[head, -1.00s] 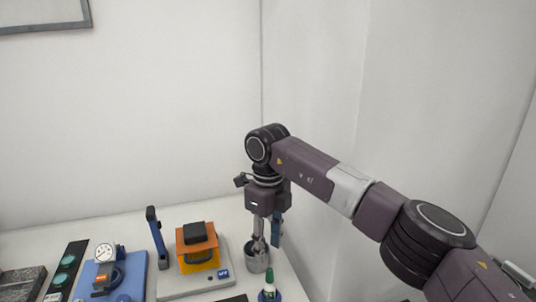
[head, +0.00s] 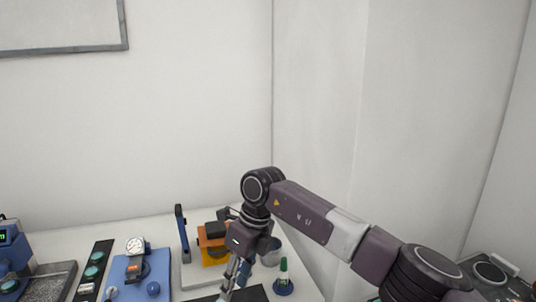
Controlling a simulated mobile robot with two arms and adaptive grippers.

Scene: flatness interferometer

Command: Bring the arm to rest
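My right arm comes in from the right, and its purple wrist hangs over the bench. The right gripper (head: 229,287) points down and to the left, in front of the orange device, above or near a black mat (head: 253,293). Its fingers are small and partly overlap, so I cannot tell whether they are open or shut, or whether they hold anything. My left gripper is not in view.
An orange device (head: 212,251) on a pale base stands behind the wrist. A blue dial-gauge stand (head: 157,267) is to the left. Bare white bench (head: 75,233) shows at the back.

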